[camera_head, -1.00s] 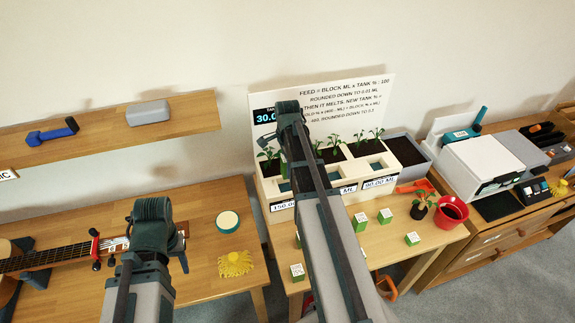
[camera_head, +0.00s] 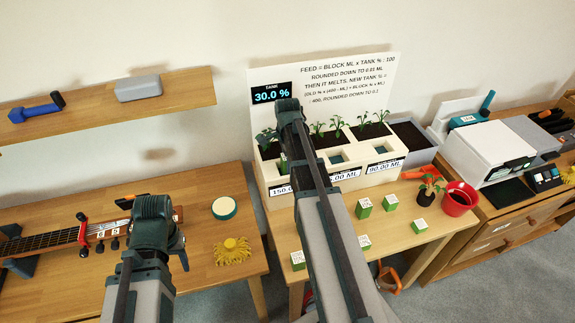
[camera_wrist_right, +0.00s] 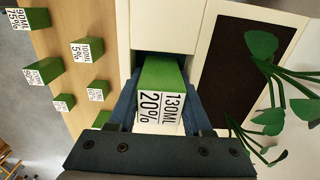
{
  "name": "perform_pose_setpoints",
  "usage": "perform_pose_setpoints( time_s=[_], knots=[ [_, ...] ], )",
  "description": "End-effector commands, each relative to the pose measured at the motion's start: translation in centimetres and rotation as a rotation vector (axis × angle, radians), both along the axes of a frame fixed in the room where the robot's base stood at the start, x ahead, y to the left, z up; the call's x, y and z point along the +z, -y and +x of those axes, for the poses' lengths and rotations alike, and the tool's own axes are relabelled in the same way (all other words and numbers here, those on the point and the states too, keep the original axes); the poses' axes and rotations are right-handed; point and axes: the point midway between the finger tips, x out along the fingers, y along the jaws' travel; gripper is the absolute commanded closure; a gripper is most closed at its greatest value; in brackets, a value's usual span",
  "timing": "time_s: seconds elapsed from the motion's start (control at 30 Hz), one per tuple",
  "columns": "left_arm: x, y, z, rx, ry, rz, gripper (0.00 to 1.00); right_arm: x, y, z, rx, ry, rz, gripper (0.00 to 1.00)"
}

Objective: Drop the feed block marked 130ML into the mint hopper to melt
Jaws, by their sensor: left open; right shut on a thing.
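My right gripper (camera_wrist_right: 160,108) is shut on the green feed block (camera_wrist_right: 160,74), whose white face reads 130ML and 20%. In the right wrist view the block is at the dark opening of a hopper (camera_wrist_right: 166,24) in the white planter; I cannot tell how far in it is. In the head view my right arm covers much of the planter (camera_head: 262,190), and the block shows only as a green bit beside the gripper (camera_head: 287,140). The plant names are unreadable, so I cannot tell which hopper is mint. My left gripper (camera_head: 178,240) is open and empty above the left table.
Several other green blocks (camera_head: 364,208) stand on the planter table. The tank display (camera_head: 271,94) reads 30.0 %. A guitar (camera_head: 50,240) and yellow sponge-like thing (camera_head: 232,250) lie on the left table.

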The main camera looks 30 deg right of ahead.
Motion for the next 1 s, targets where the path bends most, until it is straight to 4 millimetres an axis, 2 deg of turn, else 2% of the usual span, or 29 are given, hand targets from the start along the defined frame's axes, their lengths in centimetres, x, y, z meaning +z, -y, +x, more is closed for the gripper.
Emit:
perform_pose_setpoints(
  time_s=[0.03,0.07,0.23,0.27,0.57,0.77,1.0],
  knots=[
    [0.0,0.0,0.0,0.0,0.0,0.0,0.5,0.0,0.0,0.0,0.0,0.0,0.0,1.0],
    [0.0,0.0,0.0,0.0,0.0,0.0,0.5,0.0,0.0,0.0,0.0,0.0,0.0,0.48],
    [0.0,0.0,0.0,0.0,0.0,0.0,0.5,0.0,0.0,0.0,0.0,0.0,0.0,0.18],
    [0.0,0.0,0.0,0.0,0.0,0.0,0.5,0.0,0.0,0.0,0.0,0.0,0.0,0.15],
    [0.8,0.0,0.0,0.0,0.0,0.0,0.5,0.8,0.0,0.0,0.0,0.0,0.0,0.15],
    [2.8,0.0,0.0,0.0,0.0,0.0,0.5,2.8,0.0,0.1,0.0,0.002,0.0,0.15],
    [6.3,0.0,0.0,0.0,0.0,0.0,0.5,6.3,0.0,0.1,0.0,0.001,0.0,0.15]
  ],
)
